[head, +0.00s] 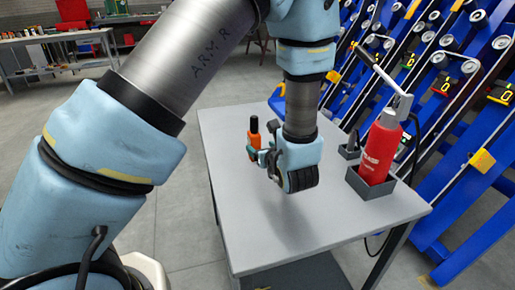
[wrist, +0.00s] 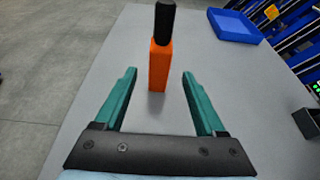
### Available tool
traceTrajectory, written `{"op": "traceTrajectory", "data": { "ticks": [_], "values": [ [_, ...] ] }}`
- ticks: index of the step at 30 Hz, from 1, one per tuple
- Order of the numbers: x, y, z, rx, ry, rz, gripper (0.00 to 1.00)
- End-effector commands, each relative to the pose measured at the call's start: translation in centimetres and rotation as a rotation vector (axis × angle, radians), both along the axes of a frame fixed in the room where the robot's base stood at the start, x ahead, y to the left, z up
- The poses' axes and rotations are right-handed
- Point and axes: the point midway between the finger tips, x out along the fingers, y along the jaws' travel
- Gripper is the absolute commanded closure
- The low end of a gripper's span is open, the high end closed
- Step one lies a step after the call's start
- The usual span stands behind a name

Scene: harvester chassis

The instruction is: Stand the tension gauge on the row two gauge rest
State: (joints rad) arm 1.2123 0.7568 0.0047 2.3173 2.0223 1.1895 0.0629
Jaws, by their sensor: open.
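The tension gauge, as I take it, is an orange block with a black upper part (head: 254,140), standing upright on the grey table. It also shows in the wrist view (wrist: 159,62), centred ahead between the fingers. My gripper (head: 262,156) is low over the table beside the gauge, its teal fingers pointing at it. In the wrist view the fingers (wrist: 159,75) are wide apart, with clear gaps on both sides of the gauge. I cannot tell whether the tips are around it or just short of it. I cannot make out the row two gauge rest.
A red bottle (head: 379,150) stands in a grey holder (head: 374,188) on the table's right, beside a small dark holder (head: 350,151). The blue chassis (head: 455,130) with rollers and displays rises behind. A blue tray (wrist: 235,24) sits at the table's far side. The table front (head: 290,235) is clear.

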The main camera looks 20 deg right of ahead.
Motion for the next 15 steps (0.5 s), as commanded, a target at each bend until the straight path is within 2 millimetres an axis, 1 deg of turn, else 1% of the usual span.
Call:
{"op": "traceTrajectory", "data": {
  "ticks": [1, 5, 8, 10, 11, 13, 14, 15],
  "values": [
    [-0.4, 0.0, 0.1, 0.000, 0.000, 0.000, 0.28],
    [-0.9, 0.1, 0.3, 0.000, -0.001, 0.000, 0.28],
    [-0.9, 0.2, 0.4, 0.000, -0.001, 0.002, 0.28],
    [-0.5, 0.8, 0.5, -0.005, 0.006, 0.029, 0.28],
    [-0.1, 1.5, 0.6, -0.009, 0.011, 0.056, 0.28],
    [1.0, 4.2, 1.0, -0.031, 0.035, 0.160, 0.28],
    [1.6, 5.8, 1.2, -0.046, 0.050, 0.225, 0.28],
    [2.3, 8.5, 1.5, -0.074, 0.076, 0.332, 0.28]
  ]
}}
